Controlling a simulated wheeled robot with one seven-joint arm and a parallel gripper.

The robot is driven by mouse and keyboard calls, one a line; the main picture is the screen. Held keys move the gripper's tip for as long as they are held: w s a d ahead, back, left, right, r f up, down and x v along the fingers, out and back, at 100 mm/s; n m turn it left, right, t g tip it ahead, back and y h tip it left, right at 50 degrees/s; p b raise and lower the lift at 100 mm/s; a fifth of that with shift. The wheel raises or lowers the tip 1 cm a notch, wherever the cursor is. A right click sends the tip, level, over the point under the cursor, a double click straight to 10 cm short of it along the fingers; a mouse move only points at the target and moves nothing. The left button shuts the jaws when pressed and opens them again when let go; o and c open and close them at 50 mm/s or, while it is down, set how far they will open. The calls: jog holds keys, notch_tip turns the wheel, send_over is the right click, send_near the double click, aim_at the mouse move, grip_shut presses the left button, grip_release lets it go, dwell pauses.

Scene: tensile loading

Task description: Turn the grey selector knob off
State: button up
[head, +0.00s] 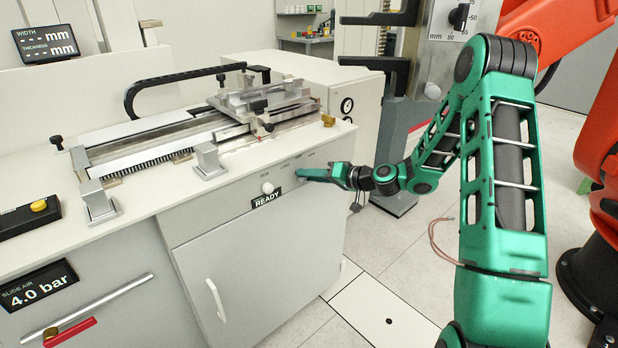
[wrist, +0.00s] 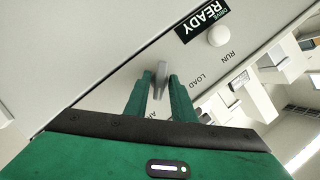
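The grey selector knob (wrist: 159,80) shows in the wrist view as a narrow upright bar on the pale front panel, slightly tilted. My gripper's green fingers (wrist: 160,77) stand on either side of it. They look open, with a thin gap to the knob; whether either finger touches it is hard to tell. In the head view my gripper (head: 304,174) reaches the cabinet front from the right, and its fingers hide the knob. The knob's pointing direction is unclear.
A READY display (head: 266,199) and a white round button (head: 267,188) are left of my gripper. RUN and LOAD labels (wrist: 213,67) are printed on the panel. The slide carriage (head: 265,98) sits on the bench above.

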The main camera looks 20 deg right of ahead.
jog(key=shift+n, duration=0.3)
jog(key=n+h, duration=0.2)
jog(key=n, duration=0.1)
jog(key=shift+s+a+r+t, duration=0.1)
jog(key=shift+t, duration=0.2)
jog(key=shift+n+h, duration=1.1)
jog(key=shift+n, duration=0.1)
grip_shut()
jog(key=o, duration=0.8)
grip_release()
jog(key=shift+s, duration=0.1)
jog(key=v, duration=1)
jog(key=shift+s, duration=0.35)
